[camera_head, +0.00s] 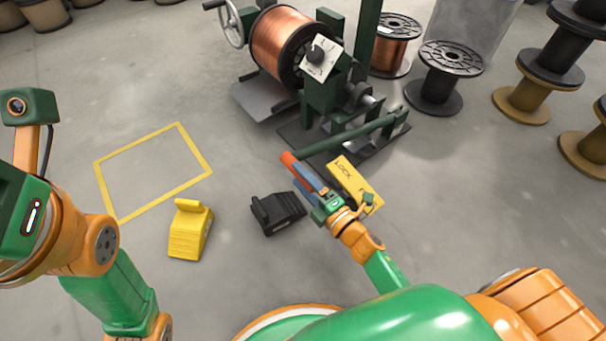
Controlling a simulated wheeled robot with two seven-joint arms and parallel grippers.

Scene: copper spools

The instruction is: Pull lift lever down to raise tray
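The lift machine holds a large copper spool (281,42) between dark green supports. A green bar, which looks like the lift lever (345,137), runs from the machine's right side down to the left, low over the floor. A red-orange grip (289,159) shows near its left end. A grey plate, likely the tray (263,98), lies under the spool, close to the floor. My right gripper (306,176) is at the red-orange grip, its fingers pointing up-left along it. Whether the fingers close on it is too small to tell. My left gripper is not visible; only its arm shows.
A yellow plate marked LOCK (345,175) lies partly behind my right gripper. A black wedge block (277,213) and a yellow one (190,230) stand left of it. A yellow floor outline (104,188) is empty. Spools (438,85) stand at the right back.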

